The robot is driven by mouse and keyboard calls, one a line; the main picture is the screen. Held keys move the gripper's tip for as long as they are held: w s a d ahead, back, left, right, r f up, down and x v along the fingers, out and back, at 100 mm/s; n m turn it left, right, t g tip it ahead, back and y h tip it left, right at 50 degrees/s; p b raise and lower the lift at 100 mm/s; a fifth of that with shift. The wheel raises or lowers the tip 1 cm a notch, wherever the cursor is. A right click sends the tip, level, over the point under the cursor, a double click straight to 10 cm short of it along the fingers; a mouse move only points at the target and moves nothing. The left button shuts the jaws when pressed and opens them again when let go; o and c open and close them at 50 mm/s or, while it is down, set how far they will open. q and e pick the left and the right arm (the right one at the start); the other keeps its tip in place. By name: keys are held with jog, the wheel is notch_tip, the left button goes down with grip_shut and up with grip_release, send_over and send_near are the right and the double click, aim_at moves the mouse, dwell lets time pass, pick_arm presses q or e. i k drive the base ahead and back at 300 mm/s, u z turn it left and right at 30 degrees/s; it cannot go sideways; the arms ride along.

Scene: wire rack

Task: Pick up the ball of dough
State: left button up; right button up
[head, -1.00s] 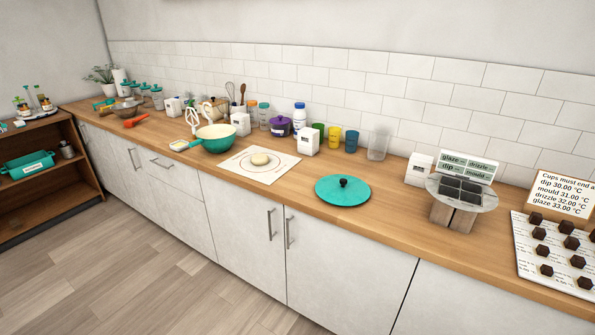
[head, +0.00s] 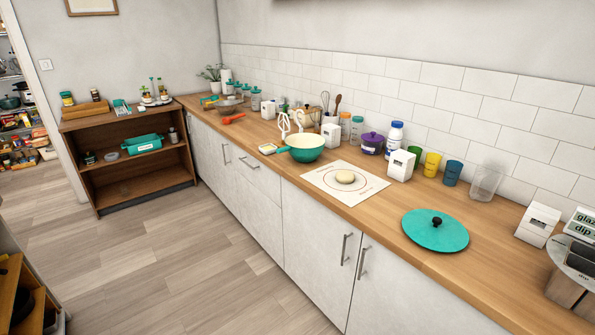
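The ball of dough (head: 345,177) is a small, pale, slightly flattened round. It sits on a white mat (head: 369,188) marked with circles, on the wooden counter (head: 390,217). It is uncovered, and nothing touches it from above. Neither of my grippers shows in the head view.
A teal pan with a cream inside (head: 303,148) stands left of the mat. A teal lid with a black knob (head: 435,232) lies to the right. White boxes, coloured cups and jars line the back. The floor (head: 150,260) before the cabinets is clear.

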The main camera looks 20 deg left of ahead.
aim_at(342, 176)
jog(key=u, duration=0.35)
jog(key=i, duration=1.45)
jog(key=z, duration=0.7)
